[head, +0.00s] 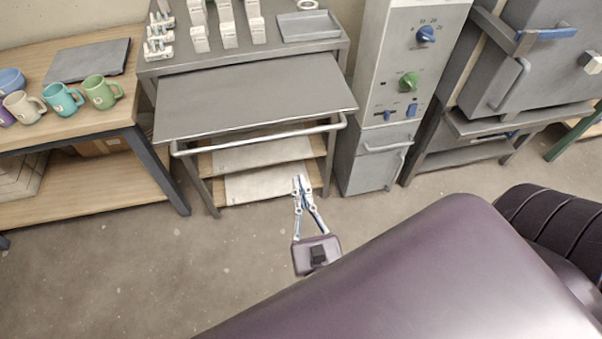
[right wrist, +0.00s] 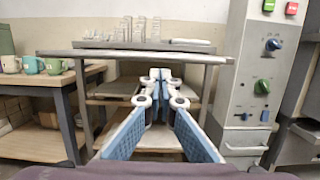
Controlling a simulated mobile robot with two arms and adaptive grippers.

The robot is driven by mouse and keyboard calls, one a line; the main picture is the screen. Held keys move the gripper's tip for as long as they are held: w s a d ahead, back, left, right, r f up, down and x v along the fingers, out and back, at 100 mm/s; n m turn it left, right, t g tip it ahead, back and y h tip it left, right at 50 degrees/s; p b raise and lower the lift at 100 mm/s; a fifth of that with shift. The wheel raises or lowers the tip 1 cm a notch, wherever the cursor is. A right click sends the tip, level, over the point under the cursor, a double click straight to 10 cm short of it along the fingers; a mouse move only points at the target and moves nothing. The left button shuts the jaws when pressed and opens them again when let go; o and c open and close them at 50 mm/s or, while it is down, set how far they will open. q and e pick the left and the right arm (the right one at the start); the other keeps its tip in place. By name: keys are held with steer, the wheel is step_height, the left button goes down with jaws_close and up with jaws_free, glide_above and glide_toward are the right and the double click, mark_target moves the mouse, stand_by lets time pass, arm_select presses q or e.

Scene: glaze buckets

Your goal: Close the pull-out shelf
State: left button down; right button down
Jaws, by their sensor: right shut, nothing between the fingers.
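The pull-out shelf (head: 250,95) is a flat grey panel that sticks out from the front of a grey metal table. A pale bar handle (head: 262,138) runs along its front edge. In the right wrist view the shelf (right wrist: 110,54) shows nearly edge-on, above and beyond the fingers. My right gripper (head: 299,182) is shut and empty, in front of the handle's right half and apart from it in the head view. Its fingertips (right wrist: 160,76) meet in the right wrist view. My left gripper is not in view.
A wooden bench (head: 70,95) with several mugs stands at left. A grey control cabinet (head: 385,95) with knobs stands right of the shelf, and a kiln (head: 540,65) farther right. White items and a tray (head: 308,26) are on the metal table. The floor in front is clear.

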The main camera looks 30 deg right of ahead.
mark_target(288, 137)
steer(key=p+x, duration=0.2)
steer(key=x, duration=0.7)
steer(key=shift+r+p, duration=0.1)
steer(key=shift+p, duration=0.2)
steer(key=shift+w, duration=0.3)
